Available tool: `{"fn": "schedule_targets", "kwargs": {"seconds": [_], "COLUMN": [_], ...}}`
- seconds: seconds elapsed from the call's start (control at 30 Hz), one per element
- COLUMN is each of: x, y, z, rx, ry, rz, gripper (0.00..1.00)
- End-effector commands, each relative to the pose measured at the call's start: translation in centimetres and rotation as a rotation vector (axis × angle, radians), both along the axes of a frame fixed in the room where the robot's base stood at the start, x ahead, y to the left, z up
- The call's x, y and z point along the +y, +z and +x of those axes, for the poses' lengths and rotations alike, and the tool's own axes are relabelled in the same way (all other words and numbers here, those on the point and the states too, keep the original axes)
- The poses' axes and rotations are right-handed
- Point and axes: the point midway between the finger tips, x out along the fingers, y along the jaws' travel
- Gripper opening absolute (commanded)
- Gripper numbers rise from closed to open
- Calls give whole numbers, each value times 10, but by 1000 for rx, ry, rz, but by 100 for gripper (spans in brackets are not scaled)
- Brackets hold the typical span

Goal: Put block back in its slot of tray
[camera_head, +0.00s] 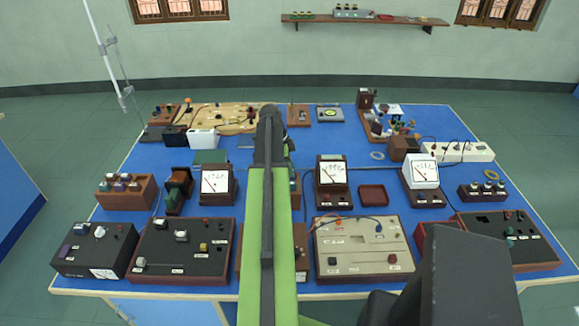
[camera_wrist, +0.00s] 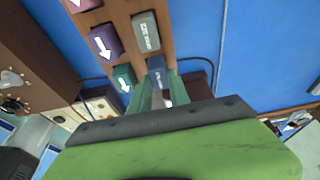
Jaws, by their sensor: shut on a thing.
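In the wrist view a long brown wooden tray (camera_wrist: 125,27) holds purple blocks (camera_wrist: 105,42), a teal block (camera_wrist: 123,78) with a white arrow and a grey block (camera_wrist: 145,31) with white lettering. My gripper (camera_wrist: 157,88) is shut on a dark blue block (camera_wrist: 157,65) at the tray's near end, beside the teal block. I cannot tell whether the blue block is seated in its slot or just above it. In the head view my arm runs up the middle and hides the jaws and the held block.
In the head view a blue table (camera_head: 270,291) carries several meters, including a white-faced meter (camera_head: 216,184), a black control box (camera_head: 182,250) and a cream panel (camera_head: 363,248). A small red-brown dish (camera_head: 373,195) stands right of the arm. Bare blue surface shows right of the tray in the wrist view.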

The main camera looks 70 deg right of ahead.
Motion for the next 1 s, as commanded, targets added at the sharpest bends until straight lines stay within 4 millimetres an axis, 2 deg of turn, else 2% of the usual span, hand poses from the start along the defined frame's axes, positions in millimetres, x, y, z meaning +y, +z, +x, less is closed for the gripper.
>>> {"fn": "schedule_targets", "kwargs": {"seconds": [0.1, 0.4, 0.43, 0.6, 1.0], "x": [0, 0, 0, 0, 1], "y": [-7, -7, -7, -7, -2], "z": [0, 1, 1, 1, 2], "rx": [0, 0, 0, 0, 0], "ry": [0, 1, 1, 1, 2], "rz": [0, 0, 0, 0, 0], "gripper": [0, 0, 25, 48, 48]}}
